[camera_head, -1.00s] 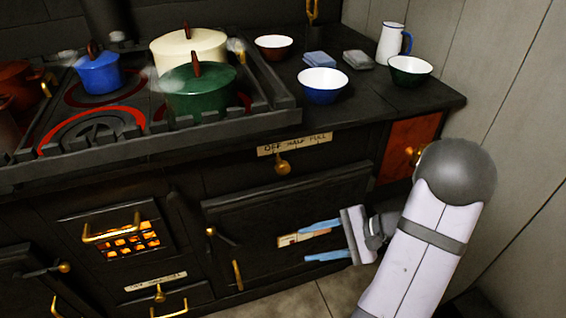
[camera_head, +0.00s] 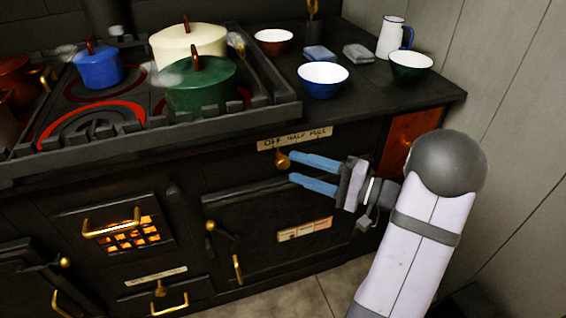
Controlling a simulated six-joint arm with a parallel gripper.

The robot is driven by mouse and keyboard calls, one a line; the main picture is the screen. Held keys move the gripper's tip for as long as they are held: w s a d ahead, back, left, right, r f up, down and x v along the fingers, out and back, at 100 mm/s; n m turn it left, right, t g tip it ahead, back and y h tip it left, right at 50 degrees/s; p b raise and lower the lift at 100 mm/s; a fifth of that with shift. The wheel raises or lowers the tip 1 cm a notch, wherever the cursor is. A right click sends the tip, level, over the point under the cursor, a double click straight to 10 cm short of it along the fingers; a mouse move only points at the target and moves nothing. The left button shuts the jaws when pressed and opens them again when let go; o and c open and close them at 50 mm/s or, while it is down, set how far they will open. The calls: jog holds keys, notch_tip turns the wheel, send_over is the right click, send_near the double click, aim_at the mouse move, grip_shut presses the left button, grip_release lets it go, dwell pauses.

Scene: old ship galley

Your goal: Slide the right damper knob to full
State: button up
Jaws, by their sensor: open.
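The right damper knob (camera_head: 282,160) is a small brass knob on the black stove front. It sits under the left part of a cream label (camera_head: 295,138) reading OFF HALF FULL, below the OFF end. My gripper (camera_head: 291,169) is open, with two blue fingers pointing left. The upper fingertip is at the knob's right side and overlaps it in the picture; I cannot tell whether they touch. The lower finger is below the knob. Nothing is held between the fingers.
A lower brass damper knob (camera_head: 160,288) sits under another label at left. Oven door (camera_head: 270,235) is below my gripper. A green pot (camera_head: 200,88), a blue bowl (camera_head: 323,82) and a white jug (camera_head: 391,40) stand above. A pale wall (camera_head: 505,130) bounds the right side.

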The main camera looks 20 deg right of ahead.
aim_at(288, 165)
jog(key=shift+x, duration=2.6)
